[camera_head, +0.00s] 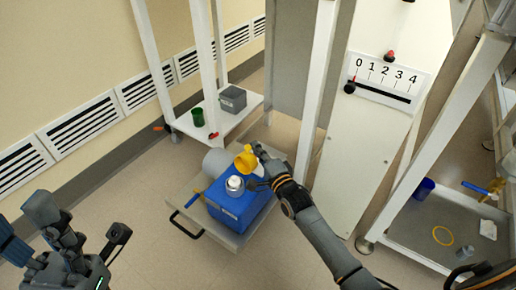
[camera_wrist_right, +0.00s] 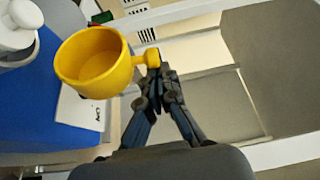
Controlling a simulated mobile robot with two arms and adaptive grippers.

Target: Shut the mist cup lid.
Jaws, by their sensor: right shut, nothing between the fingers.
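A yellow cup-shaped piece with a round knob, which looks like the mist cup lid (camera_head: 246,160), stands tilted above the back of a blue box (camera_head: 238,208). In the right wrist view the yellow piece (camera_wrist_right: 92,62) shows its open hollow, with the knob at its right. A clear cup with a white top (camera_head: 235,184) sits on the blue box. My right gripper (camera_wrist_right: 158,78) is shut and empty, its fingertips close beside the knob; I cannot tell whether they touch. My left gripper (camera_head: 85,232) is at the lower left, far from the box; its jaw state is unclear.
The box stands on a grey platform (camera_head: 240,240) with a black handle (camera_head: 187,224). A white cart (camera_head: 222,120) holds a green cup and a grey bin. A panel numbered 0 to 4 (camera_head: 388,78) stands behind my right arm. Open floor lies left of the platform.

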